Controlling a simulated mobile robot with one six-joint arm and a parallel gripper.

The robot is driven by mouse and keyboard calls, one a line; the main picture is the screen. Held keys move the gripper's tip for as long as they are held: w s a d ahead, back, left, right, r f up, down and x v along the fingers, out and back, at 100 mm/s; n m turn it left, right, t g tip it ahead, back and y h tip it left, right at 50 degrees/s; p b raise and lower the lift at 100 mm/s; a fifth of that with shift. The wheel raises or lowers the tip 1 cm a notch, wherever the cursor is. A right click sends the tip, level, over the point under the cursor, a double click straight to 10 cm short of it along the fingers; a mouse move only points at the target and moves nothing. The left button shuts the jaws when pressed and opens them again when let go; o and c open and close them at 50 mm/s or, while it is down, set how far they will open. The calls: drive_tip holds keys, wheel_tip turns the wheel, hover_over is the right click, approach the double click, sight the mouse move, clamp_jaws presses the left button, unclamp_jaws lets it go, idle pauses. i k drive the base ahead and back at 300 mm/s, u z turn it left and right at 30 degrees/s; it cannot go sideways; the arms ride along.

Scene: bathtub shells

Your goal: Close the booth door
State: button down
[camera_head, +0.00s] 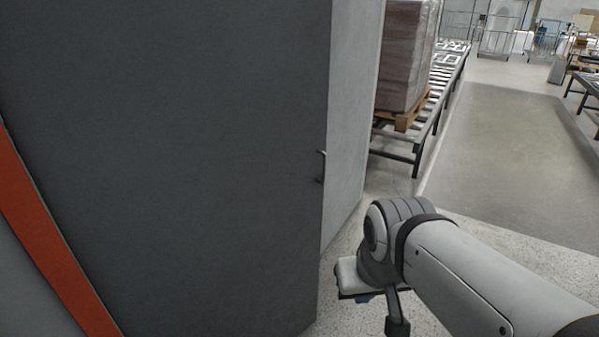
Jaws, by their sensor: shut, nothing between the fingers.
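The booth door (190,150) is a large dark grey panel filling the left half of the head view. A small dark handle (320,166) sits near its right edge. A lighter grey panel (352,120) shows just beyond that edge; how far the door stands open cannot be judged. My gripper (397,325) is partly in view at the bottom, below the wrist of my arm. It is shut and empty, right of the door and lower than the handle, apart from both in the picture. Its fingertips are largely cut off by the frame.
An orange strip (50,240) runs down the left edge. A wrapped load (405,50) on a wooden pallet (402,112) stands on a roller conveyor (440,85) behind the panel. The floor (500,150) at right is clear; wire cages (500,35) stand far back.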

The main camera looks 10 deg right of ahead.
sight(177, 149)
drive_tip(key=i, duration=0.9)
drive_tip(key=z, duration=0.05)
